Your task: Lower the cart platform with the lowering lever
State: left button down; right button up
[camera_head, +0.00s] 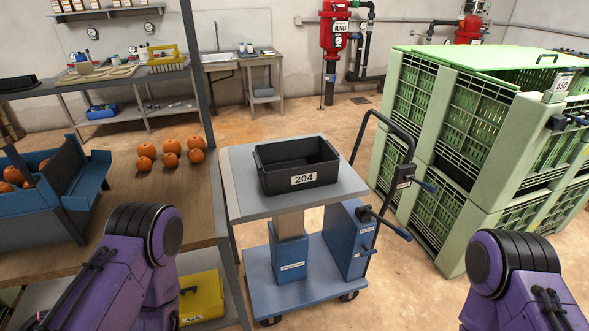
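The cart platform (245,198) is a flat grey top, raised on a column above the cart's blue base (300,285). A black bin (300,172) labelled 204 sits on it. On the cart's right side, a lever with a blue grip (388,223) sticks out from the blue box (350,240). A smaller blue grip (425,187) sits higher, near the black push handle (398,127). I cannot tell from their labels which one is the lowering lever. Only purple links of my two arms show, at the lower left and lower right; neither gripper is in view.
A wooden table (150,208) with orange fruits (170,150) and a blue crate (60,200) stands close left of the cart. Green stacked crates (440,150) stand to the right. Some floor (385,280) is free between cart and crates.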

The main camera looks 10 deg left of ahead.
aim_at(367, 252)
jog(key=z, duration=1.15)
jog(key=i, duration=0.4)
jog(key=u, duration=1.8)
